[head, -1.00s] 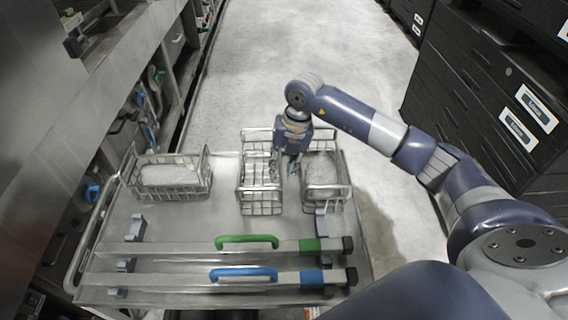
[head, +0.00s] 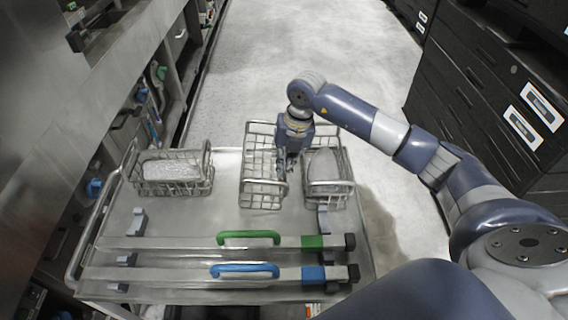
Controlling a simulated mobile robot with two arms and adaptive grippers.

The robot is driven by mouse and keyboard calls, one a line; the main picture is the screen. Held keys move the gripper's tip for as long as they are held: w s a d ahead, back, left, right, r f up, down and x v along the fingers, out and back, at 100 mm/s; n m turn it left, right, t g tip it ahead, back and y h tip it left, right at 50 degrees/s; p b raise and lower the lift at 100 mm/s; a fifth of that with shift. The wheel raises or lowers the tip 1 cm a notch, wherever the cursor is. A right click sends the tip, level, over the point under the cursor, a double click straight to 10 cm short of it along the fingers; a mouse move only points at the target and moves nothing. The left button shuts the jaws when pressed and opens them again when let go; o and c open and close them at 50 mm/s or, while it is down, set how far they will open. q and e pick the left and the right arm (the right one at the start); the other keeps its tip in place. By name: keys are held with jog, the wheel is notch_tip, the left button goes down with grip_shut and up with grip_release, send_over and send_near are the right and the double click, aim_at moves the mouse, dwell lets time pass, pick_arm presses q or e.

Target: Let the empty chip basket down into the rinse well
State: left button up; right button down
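The empty chip basket (head: 262,190) is a wire basket in the middle of the cart's far side, with nothing visible inside. My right gripper (head: 287,168) points down at its right side wall, with the fingers close together around the top wire there. It looks shut on that rim, though the fingertips are partly lost among the wires. The basket still appears to stand on the cart. My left gripper is out of view. I cannot make out the rinse well.
The steel cart (head: 185,222) also carries a filled basket (head: 172,186) at left and another (head: 328,186) close right of the empty one. Green-handled (head: 248,238) and blue-handled (head: 244,270) bars lie in front. Steel machinery (head: 120,70) stands left, dark cabinets (head: 480,90) right.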

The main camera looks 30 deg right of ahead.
jog(key=shift+r, duration=0.2)
jog(key=shift+r+p, duration=2.15)
jog(key=shift+r, duration=0.75)
